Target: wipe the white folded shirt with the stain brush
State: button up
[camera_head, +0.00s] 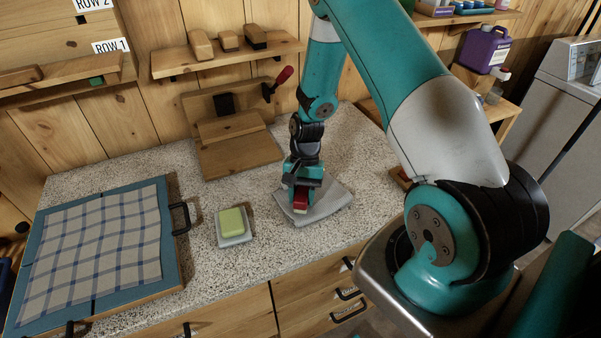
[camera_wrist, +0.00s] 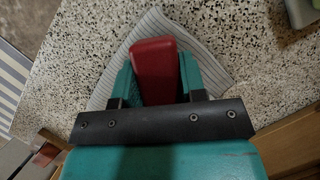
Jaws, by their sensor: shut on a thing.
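My gripper (camera_head: 301,194) is shut on a red-backed block, which I take to be the stain brush (camera_head: 301,207); the red back also shows between the fingers in the wrist view (camera_wrist: 154,72). The brush is over a pale folded cloth (camera_head: 332,203) on the speckled counter, apparently the white folded shirt. In the wrist view the cloth (camera_wrist: 215,78) looks pale grey with thin stripes and spreads out around the brush. The bristles are hidden, so I cannot tell if they touch the cloth. No stain is clear.
A green soap bar (camera_head: 232,221) on a grey dish (camera_head: 223,241) sits left of the cloth. A blue-framed board (camera_head: 172,262) with a checked cloth (camera_head: 95,243) lies further left. A wooden stand (camera_head: 240,155) with a red-handled clamp is behind.

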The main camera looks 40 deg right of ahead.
notch_tip(320, 180, up, 4)
jog(key=shift+s+f+p, duration=0.1)
jog(key=shift+f+p, duration=0.15)
jog(key=shift+p, duration=0.3)
jog(key=shift+r+p, duration=1.8)
jog(key=shift+r, duration=0.5)
